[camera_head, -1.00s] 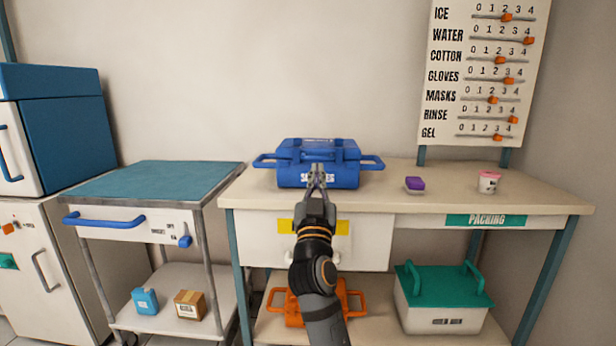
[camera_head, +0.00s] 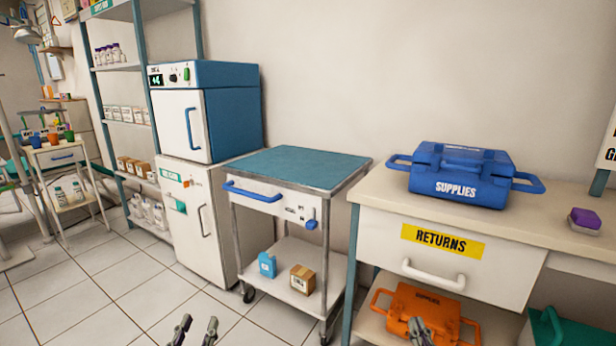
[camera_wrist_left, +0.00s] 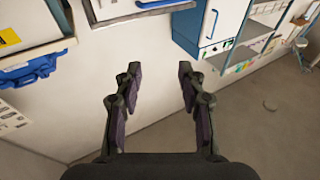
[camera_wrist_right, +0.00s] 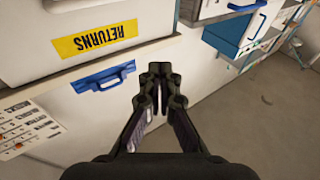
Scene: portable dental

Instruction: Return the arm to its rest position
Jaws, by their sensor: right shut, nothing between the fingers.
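My left gripper (camera_head: 196,328) shows at the bottom edge of the head view, over the floor, with its two fingertips apart. In the left wrist view its fingers (camera_wrist_left: 157,85) are wide open with nothing between them. My right gripper (camera_head: 418,330) shows at the bottom of the head view, in front of the orange case (camera_head: 392,305) on the lower shelf. In the right wrist view its fingertips (camera_wrist_right: 160,72) meet and hold nothing. Most of both arms is out of the head view.
The blue SUPPLIES case (camera_head: 460,172) stands on the bench (camera_head: 560,232) above the shut RETURNS drawer (camera_head: 420,235). A purple item (camera_head: 585,220) lies to its right. A cart (camera_head: 300,168) and a white-and-blue cabinet (camera_head: 232,115) stand left. Tiled floor (camera_head: 110,295) is clear at lower left.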

